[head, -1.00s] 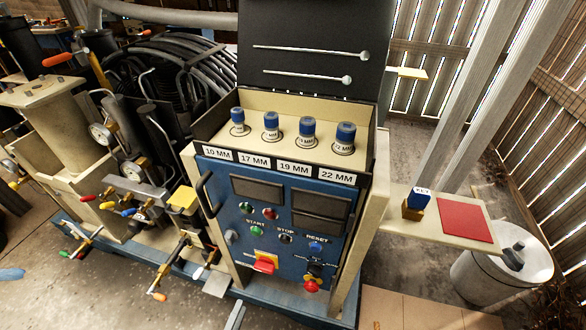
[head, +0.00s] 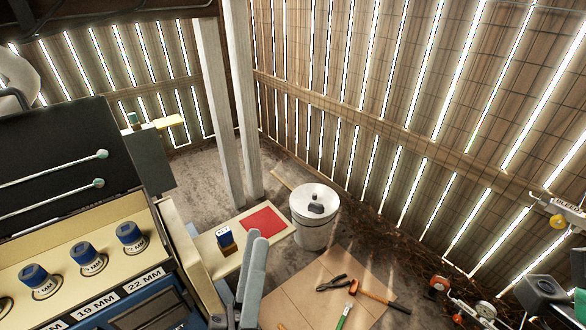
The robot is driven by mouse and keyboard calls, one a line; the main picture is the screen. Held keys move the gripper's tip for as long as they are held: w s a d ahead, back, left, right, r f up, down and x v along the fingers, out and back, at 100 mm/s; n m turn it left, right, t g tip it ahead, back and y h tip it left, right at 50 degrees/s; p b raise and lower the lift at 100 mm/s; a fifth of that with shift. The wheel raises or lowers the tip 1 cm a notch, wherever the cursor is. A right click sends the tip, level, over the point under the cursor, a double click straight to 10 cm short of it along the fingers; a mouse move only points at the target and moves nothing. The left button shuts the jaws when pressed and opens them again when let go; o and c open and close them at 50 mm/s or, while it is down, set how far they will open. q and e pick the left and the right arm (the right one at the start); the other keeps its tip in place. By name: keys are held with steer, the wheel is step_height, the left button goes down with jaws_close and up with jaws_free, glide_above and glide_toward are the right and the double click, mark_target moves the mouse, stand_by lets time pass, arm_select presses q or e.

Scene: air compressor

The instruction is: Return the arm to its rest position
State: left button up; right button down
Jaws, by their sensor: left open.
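My left gripper (head: 256,236) shows at the lower middle of the head view. Its two pale grey fingers point up, and I see them nearly edge-on. They are open, with nothing visible between them. The fingers appear in front of the cream side shelf (head: 273,238), to the right of the blue control panel (head: 150,308). The rest of the left arm is mostly below the picture. My right gripper is not in view.
Several blue-topped sockets, one of them the 22 mm socket (head: 130,233), stand on the panel's top. Slatted walls enclose the yard.

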arm_select(q)
step_height(320, 180, up, 17)
steer(key=s+a+m+h+p, duration=0.1)
steer(key=a+m+h+p, duration=0.15)
steer(key=m+h, duration=0.45)
steer(key=s+a+r+m+y+p, duration=0.1)
steer(key=a+r+y+p, duration=0.2)
steer(key=r, duration=0.3)
steer(key=s+a+r+m+t+y+p, duration=0.1)
steer(key=s+a+r+m+y+p, duration=0.2)
steer(key=r, duration=0.4)
steer(key=a+r+y+p, duration=0.2)
steer(key=a+r+y, duration=0.2)
steer(key=r, duration=0.2)
step_height(320, 180, up, 34)
steer(key=p, duration=3.4)
steer(key=shift+d+f, duration=0.2)
steer(key=shift+d, duration=0.15)
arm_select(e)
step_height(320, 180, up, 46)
